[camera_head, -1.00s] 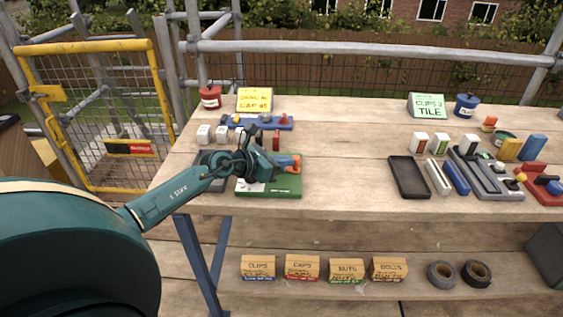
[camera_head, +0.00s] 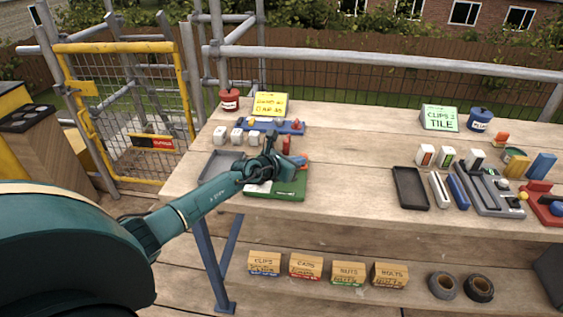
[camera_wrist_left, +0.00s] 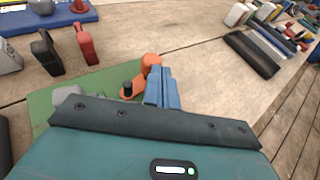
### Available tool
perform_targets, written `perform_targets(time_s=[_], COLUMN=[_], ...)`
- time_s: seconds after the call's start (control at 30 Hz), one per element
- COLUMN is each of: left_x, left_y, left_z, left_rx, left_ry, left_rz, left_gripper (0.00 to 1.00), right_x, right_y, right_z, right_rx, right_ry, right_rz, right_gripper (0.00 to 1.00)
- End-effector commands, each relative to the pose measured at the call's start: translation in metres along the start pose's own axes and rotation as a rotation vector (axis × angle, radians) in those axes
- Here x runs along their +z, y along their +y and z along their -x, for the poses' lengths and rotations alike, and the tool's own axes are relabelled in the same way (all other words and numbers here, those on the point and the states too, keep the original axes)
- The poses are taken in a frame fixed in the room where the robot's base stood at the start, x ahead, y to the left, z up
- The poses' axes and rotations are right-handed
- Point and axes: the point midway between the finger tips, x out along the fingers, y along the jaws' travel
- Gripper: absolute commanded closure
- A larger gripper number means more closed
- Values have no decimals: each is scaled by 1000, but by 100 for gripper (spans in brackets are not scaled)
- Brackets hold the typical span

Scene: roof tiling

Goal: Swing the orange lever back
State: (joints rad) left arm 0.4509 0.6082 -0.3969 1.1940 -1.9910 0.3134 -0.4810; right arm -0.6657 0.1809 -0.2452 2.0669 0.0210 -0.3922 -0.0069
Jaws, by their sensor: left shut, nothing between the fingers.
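The orange lever (camera_wrist_left: 131,91) sits on a green base plate (camera_wrist_left: 98,80) in the left wrist view. Its rounded orange end (camera_wrist_left: 151,60) shows just beyond the fingertips. In the head view the green base (camera_head: 290,189) lies at the left part of the bench, and my gripper hides much of the lever. My left gripper (camera_wrist_left: 163,78) is shut and empty, its blue fingers together beside the lever. I cannot tell whether they touch it. In the head view my left gripper (camera_head: 285,171) is low over the base. My right gripper is not in view.
A grey tray (camera_head: 208,166) lies left of the green base. Behind stand small white blocks (camera_head: 237,136), a red upright piece (camera_wrist_left: 84,43) and a blue rack (camera_head: 294,128). The bench middle (camera_head: 350,165) is clear. A black tray (camera_head: 410,188) and other parts lie at the right.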

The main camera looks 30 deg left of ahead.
Motion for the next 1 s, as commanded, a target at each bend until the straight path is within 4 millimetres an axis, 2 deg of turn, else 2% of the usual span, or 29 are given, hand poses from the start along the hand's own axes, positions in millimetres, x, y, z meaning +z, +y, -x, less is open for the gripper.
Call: perform_targets(time_s=[0.4, 1.0], left_x=[5, 6], left_y=[-2, -1], left_z=[-15, -16], left_rx=[-12, -12], left_ry=[0, 0], left_rz=[-5, -5], left_gripper=[100, 100], right_x=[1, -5], right_y=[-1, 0], right_z=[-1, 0], right_rx=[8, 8], right_ry=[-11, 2], right_rz=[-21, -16], right_gripper=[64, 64])
